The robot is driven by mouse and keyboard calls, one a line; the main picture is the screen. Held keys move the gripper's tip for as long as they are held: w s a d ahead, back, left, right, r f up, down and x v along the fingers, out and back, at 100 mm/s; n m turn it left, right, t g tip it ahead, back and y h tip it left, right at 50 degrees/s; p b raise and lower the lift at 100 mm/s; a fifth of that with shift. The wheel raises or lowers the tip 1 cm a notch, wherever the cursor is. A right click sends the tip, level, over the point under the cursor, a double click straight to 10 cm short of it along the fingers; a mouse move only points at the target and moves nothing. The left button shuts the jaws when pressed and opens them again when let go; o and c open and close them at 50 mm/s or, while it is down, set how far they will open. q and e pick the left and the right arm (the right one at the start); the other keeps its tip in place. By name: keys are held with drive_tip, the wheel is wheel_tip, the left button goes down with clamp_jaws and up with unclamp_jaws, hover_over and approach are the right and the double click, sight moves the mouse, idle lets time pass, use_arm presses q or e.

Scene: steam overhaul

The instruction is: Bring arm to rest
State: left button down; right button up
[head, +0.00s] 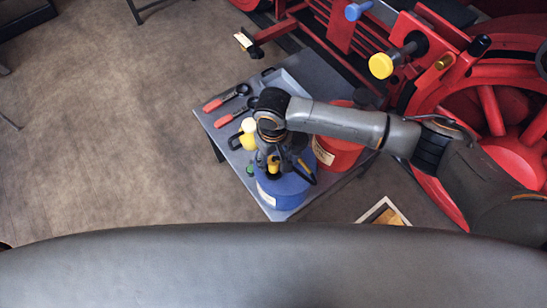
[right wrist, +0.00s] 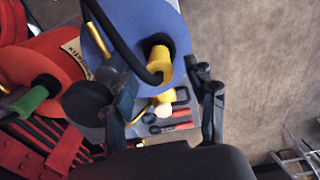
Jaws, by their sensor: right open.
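My right arm (head: 345,122) reaches in from the right of the head view, over the grey table. My right gripper (head: 284,166) points down above a blue can (head: 283,194), in front of the can's yellow cap. In the right wrist view my right gripper (right wrist: 168,88) has its two fingers spread wide. The blue can (right wrist: 138,22) and its yellow cap (right wrist: 160,60) show beyond and between the fingers. Nothing is visibly held; whether a finger touches the can cannot be told. My left gripper is not in view.
On the small grey table (head: 226,122) stand a red can (head: 340,150) beside the blue one, a yellow item (head: 246,138) and red-handled tools (head: 224,104). Red locomotive wheels (head: 505,110) stand close on the right. The floor on the left is mostly clear.

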wheel_tip(320, 180, up, 10)
idle(0.3)
drive_tip(key=shift+a, duration=0.1)
